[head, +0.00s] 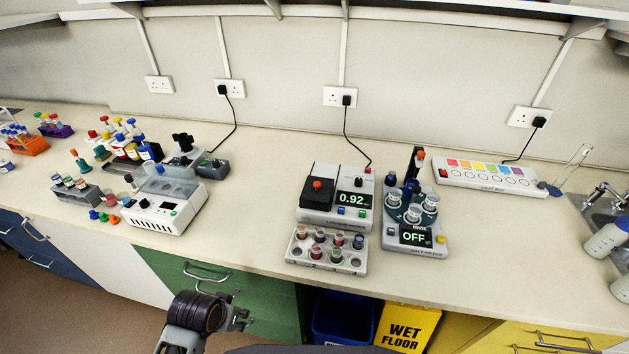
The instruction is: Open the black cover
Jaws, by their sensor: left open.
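The black cover (316,197) lies flat and closed on the left part of a white device (336,219) on the bench. A red knob (317,184) sits on top of the cover. The device's display (352,198) reads 0.92. My left gripper (241,318) is low in front of the bench, in front of the green drawers, below and left of the device. It is open, holds nothing visible, and is well apart from the cover. My right gripper is not in view.
A rack of vials (327,254) stands directly in front of the device. A white boxy instrument (165,208) stands to the left. The bench (245,215) is clear between that instrument and the device.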

